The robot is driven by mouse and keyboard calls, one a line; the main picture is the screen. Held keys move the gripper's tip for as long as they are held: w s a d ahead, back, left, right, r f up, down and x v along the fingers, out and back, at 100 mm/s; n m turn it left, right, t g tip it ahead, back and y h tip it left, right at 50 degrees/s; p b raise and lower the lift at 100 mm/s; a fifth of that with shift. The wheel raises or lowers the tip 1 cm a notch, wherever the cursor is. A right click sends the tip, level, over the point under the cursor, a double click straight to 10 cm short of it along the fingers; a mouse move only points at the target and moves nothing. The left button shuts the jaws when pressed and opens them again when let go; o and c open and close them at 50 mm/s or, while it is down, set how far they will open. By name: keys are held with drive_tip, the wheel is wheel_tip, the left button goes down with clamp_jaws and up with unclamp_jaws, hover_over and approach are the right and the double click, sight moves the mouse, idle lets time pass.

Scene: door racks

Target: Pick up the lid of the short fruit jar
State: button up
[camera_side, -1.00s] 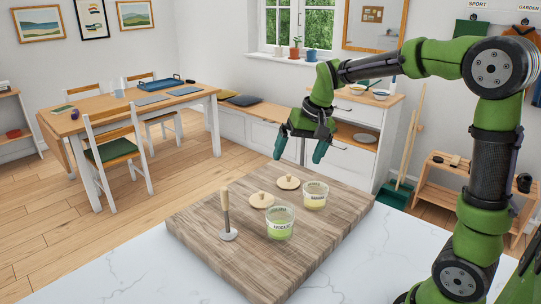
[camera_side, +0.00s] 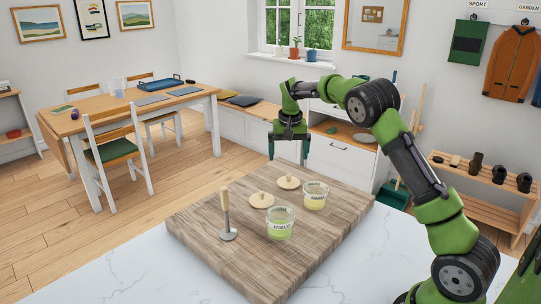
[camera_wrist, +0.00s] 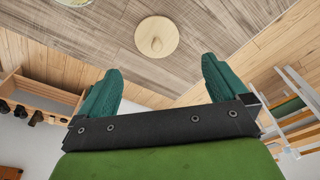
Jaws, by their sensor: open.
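A wooden board (camera_side: 213,255) carries two open jars. The nearer jar (camera_side: 280,223) has green contents; the farther jar (camera_side: 314,195) has pale yellow contents and looks slightly smaller, though I cannot tell clearly which is shorter. Two round pale wooden lids with knobs lie beside them: a nearer lid (camera_side: 261,201) and a farther lid (camera_side: 288,183). My gripper (camera_side: 289,155) is open, empty and pointing down, above the far part of the board near the farther lid. In the wrist view one lid (camera_wrist: 157,37) lies beyond the fingertips, slightly left of midway between them (camera_wrist: 162,70).
A metal tool with an upright wooden handle (camera_side: 227,215) stands on the board's left. A white counter (camera_side: 150,270) surrounds the board. Behind are a dining table (camera_side: 95,118), a bench and a cabinet. The air around my gripper is clear.

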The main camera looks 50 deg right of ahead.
hover_over(288, 175)
drive_tip(key=f, duration=0.4)
drive_tip(key=shift+s+a+f, duration=0.2)
drive_tip(key=shift+a+f, duration=0.05)
drive_tip(key=shift+a, duration=0.15)
drive_tip(key=shift+w+d+f, duration=0.1)
drive_tip(key=shift+d+f, duration=0.15)
drive_tip(key=shift+f, duration=1.05)
drive_tip(key=shift+w+d+f, duration=0.1)
drive_tip(key=shift+d+f, duration=0.1)
drive_tip(key=shift+f, duration=1.1)
drive_tip(key=c, duration=0.9)
